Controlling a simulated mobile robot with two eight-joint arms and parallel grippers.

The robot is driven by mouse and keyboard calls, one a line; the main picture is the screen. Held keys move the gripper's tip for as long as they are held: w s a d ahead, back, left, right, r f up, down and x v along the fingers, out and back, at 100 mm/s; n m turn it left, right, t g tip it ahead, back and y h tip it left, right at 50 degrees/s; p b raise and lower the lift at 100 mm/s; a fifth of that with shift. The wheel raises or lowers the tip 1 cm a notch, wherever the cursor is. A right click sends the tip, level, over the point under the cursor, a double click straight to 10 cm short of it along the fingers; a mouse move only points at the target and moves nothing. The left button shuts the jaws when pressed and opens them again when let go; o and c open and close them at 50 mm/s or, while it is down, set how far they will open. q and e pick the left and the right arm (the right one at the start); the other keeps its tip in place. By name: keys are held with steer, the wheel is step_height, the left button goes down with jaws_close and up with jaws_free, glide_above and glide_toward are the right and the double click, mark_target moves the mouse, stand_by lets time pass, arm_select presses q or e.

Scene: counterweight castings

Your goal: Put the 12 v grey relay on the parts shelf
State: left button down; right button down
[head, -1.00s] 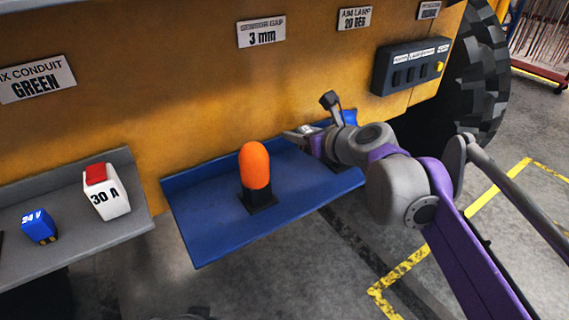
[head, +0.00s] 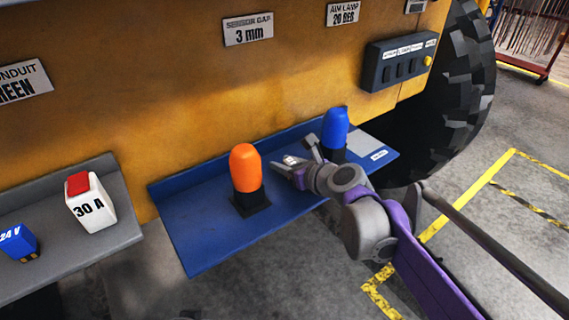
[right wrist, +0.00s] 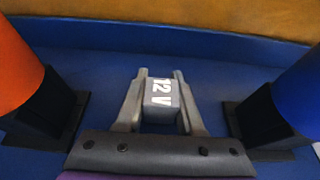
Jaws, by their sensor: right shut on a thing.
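The 12 V grey relay (right wrist: 160,93) shows in the right wrist view, with "12 V" in white on its face. My right gripper (right wrist: 160,76) is shut on it, one finger on each side. In the head view the right gripper (head: 283,167) is over the blue shelf (head: 205,238), between the orange lamp and the blue lamp. The relay is small and partly hidden there. I cannot tell whether it touches the shelf. No label in view names the parts shelf. My left gripper is not in view.
The orange lamp (head: 245,167) and blue lamp (head: 335,128) stand upright on the blue shelf, either side of my gripper. A pale labelled patch (head: 368,146) is at its right end. A grey shelf (head: 105,232) holds a 30 A block (head: 88,205) and a blue 24 V relay (head: 18,240).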

steer(key=shift+f, duration=0.2)
steer(key=c, duration=0.5)
jaws_free()
steer(key=shift+r, duration=0.2)
steer(key=v, duration=1.2)
steer(key=shift+f, duration=0.1)
